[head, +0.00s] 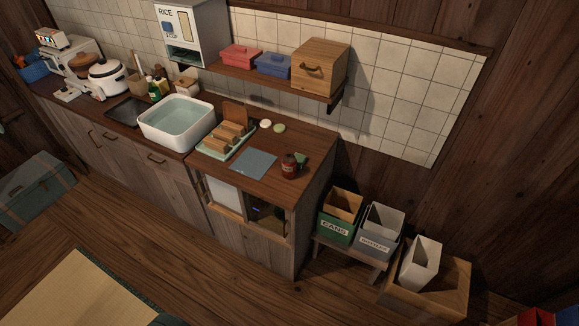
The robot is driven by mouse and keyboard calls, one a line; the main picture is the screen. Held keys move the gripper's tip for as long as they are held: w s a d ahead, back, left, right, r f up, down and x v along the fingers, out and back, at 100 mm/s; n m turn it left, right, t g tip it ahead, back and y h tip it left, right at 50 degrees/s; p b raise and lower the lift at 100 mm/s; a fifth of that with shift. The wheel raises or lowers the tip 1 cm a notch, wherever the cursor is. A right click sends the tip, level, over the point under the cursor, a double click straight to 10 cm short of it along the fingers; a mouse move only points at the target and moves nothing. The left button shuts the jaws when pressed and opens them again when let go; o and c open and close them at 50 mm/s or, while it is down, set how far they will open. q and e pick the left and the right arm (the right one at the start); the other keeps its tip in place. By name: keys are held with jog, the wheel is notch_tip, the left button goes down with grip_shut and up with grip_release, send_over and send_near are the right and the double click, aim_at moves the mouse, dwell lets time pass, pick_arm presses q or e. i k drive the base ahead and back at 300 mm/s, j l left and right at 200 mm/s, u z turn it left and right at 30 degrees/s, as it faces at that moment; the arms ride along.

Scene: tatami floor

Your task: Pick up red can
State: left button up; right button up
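A small dark red can (290,169) stands on the wooden counter (262,198), near its right end. A small green item (300,158) is right by it; I cannot tell whether they touch. The can is small in the view and its label cannot be read. Neither of my grippers shows in the head view.
Left of the can lie a blue-grey mat (253,160) and a rack with wooden pieces (226,140). A white sink basin (176,122) is farther left. A shelf (262,80) hangs above. Bins (337,229) stand right of the counter. Wooden floor (215,270) in front is clear.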

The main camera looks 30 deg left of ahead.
aim_at(288, 162)
jog(key=u, duration=1.8)
jog(key=z, duration=0.25)
jog(key=i+j+z, duration=0.25)
jog(key=z, duration=0.2)
jog(key=i+j+z, duration=0.25)
jog(key=z, duration=0.15)
